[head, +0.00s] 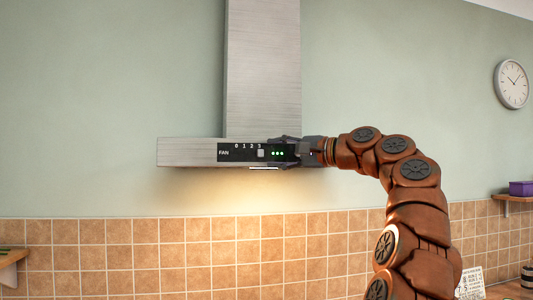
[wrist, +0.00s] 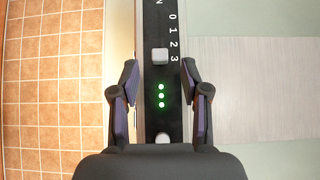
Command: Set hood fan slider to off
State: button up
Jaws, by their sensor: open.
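The range hood (head: 185,152) has a black fan panel (head: 228,154) marked FAN and 0 1 2 3. The fan slider (head: 261,153) is a small grey square knob; in the wrist view (wrist: 159,56) it sits beside the 3. Three green lights (wrist: 161,95) are lit beside it. My gripper (head: 275,153) is at the right part of the panel. In the wrist view my gripper (wrist: 160,70) is open, with one finger on each side of the panel strip. The slider lies just beyond the fingertips, on the line between them. No contact with it shows.
A second grey knob (wrist: 163,138) is partly hidden by my gripper's palm. The steel chimney (head: 263,70) rises above the hood. A lit strip under the hood shines on the wall. A tiled wall (head: 180,250) lies below. Left of the slider the panel is clear.

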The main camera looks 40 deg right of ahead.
aim_at(264, 153)
jog(key=shift+x, duration=1.6)
grip_shut()
